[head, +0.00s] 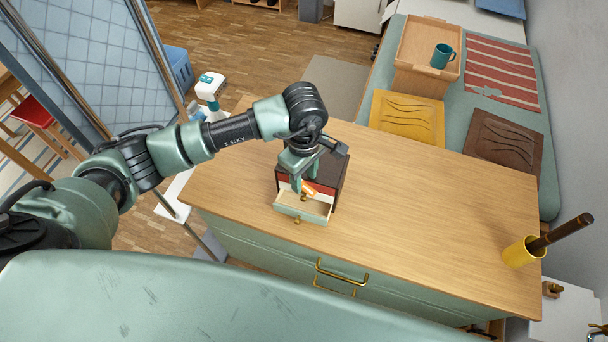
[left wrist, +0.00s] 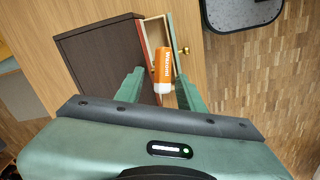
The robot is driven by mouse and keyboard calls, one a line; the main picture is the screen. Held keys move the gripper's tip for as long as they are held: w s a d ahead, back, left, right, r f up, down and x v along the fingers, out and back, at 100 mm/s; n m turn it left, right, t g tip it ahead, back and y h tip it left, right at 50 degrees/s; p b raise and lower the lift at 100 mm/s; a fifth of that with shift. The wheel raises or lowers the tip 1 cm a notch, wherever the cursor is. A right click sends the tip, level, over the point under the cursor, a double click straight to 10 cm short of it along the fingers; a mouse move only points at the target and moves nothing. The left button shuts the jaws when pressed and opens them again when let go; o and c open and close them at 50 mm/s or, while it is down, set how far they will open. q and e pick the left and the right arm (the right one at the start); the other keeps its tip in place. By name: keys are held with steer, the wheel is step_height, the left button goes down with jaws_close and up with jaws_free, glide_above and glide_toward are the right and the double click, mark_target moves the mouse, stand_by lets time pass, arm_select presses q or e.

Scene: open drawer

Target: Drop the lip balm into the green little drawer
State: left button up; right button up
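A small dark box of drawers (head: 339,177) stands on the wooden counter, with its pale green little drawer (head: 316,212) pulled open. The drawer also shows in the left wrist view (left wrist: 179,46), with a brass knob. My left gripper (head: 306,180) is over the open drawer, pointing down. In the left wrist view its fingers (left wrist: 161,76) are apart, with a gap on each side of the orange and white lip balm (left wrist: 162,72). The lip balm (head: 309,188) shows at the drawer's opening in the head view; I cannot tell whether it rests inside. My right gripper is out of view.
The counter (head: 430,220) is clear to the right of the box. A yellow cup (head: 520,252) with a dark-handled thing stands at its right end.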

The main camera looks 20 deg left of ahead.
mark_target(304, 181)
arm_select(q)
steer(key=shift+r+p, duration=0.25)
steer(key=shift+p, duration=0.05)
step_height(304, 181, up, 12)
steer(key=b, duration=0.4)
steer(key=shift+f, duration=0.1)
